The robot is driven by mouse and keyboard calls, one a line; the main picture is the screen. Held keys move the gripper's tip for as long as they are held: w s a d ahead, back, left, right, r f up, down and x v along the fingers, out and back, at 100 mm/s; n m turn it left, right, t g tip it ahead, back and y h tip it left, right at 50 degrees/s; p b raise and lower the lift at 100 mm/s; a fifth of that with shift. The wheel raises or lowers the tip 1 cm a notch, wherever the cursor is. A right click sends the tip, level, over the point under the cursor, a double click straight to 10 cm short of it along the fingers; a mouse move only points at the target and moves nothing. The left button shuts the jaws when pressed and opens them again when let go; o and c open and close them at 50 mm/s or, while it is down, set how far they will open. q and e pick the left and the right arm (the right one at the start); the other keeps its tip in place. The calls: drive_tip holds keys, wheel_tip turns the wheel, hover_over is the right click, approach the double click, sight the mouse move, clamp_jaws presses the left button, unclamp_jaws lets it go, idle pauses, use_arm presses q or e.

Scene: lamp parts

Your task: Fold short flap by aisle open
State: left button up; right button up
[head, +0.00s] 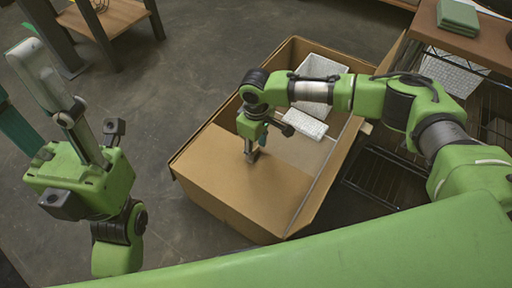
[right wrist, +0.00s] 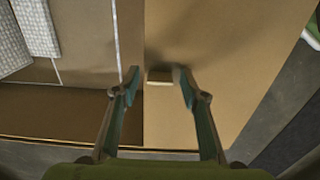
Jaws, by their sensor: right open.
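An open cardboard box (head: 284,235) stands on the floor in the middle of the head view. A tan flap (head: 208,166) lies flat over its near-left part; it also shows at the right in the right wrist view (right wrist: 225,50). My right gripper (head: 251,157) points down at the flap near its inner edge. In the right wrist view its two fingers are apart (right wrist: 158,76), with a small pale tab or slot in the flap between them. Contact cannot be told. My left gripper (head: 48,85) is raised at the left, away from the box; its jaw state is unclear.
White gridded items (head: 306,121) lie in the uncovered part of the box. A wire shelf rack (head: 385,180) stands close at the right, with a green folded stack (head: 457,17) on top. A wooden table (head: 108,18) is at the upper left. Floor left of the box is clear.

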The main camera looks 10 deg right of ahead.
clamp_jaws()
drive_tip(key=shift+r+p, duration=0.2)
drive_tip(key=shift+p, duration=0.25)
